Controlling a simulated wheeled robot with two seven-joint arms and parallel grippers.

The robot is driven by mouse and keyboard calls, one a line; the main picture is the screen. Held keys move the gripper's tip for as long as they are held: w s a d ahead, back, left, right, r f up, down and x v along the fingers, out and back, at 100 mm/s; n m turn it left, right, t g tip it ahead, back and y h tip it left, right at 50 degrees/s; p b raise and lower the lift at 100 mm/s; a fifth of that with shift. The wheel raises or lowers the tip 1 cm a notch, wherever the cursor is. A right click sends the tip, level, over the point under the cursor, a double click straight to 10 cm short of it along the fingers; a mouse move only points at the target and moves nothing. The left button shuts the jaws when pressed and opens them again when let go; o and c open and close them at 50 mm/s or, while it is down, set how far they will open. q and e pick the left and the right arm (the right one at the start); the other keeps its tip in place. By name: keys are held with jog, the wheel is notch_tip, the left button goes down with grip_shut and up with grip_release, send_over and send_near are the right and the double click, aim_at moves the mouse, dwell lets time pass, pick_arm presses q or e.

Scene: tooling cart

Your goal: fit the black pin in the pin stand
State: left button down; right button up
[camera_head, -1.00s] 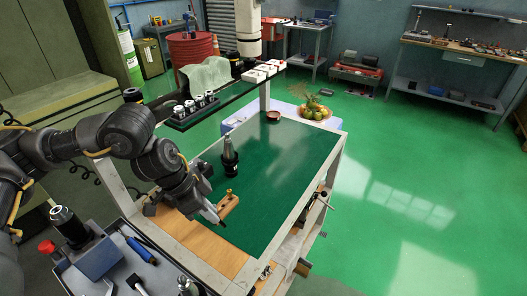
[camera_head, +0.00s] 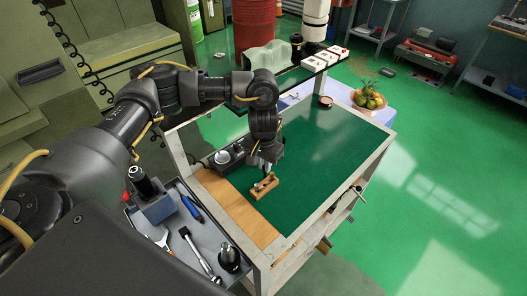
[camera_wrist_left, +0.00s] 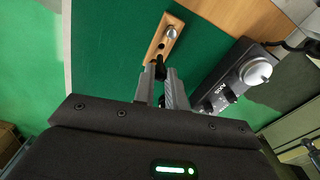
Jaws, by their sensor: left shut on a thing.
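The pin stand (camera_head: 262,190) is a small wooden block on the green mat, near the wooden strip of the bench. It also shows in the left wrist view (camera_wrist_left: 158,45), with a silver pin (camera_wrist_left: 171,32) standing in its far part. My left gripper (camera_wrist_left: 161,74) is shut on the black pin (camera_wrist_left: 160,68), at the near end of the block. In the head view the gripper (camera_head: 268,163) points down over the stand. I cannot tell whether the pin's tip is in a hole or just above it. My right gripper is out of view.
A dark device with a silver knob (camera_wrist_left: 256,72) lies close beside the gripper. A grey tool tray (camera_head: 185,222) holds a blue-handled tool and a wrench. The mat's right side is clear.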

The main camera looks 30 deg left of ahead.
pick_arm(q)
jog(key=shift+w+a+r, duration=0.1)
jog(key=shift+r, duration=0.05)
jog(key=shift+w+f+n, duration=0.2)
jog(key=shift+f+n, duration=0.05)
jog(key=shift+n, duration=0.05)
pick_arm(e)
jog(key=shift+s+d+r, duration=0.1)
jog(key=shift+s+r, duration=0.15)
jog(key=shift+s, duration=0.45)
pick_arm(q)
jog(key=shift+f, duration=0.1)
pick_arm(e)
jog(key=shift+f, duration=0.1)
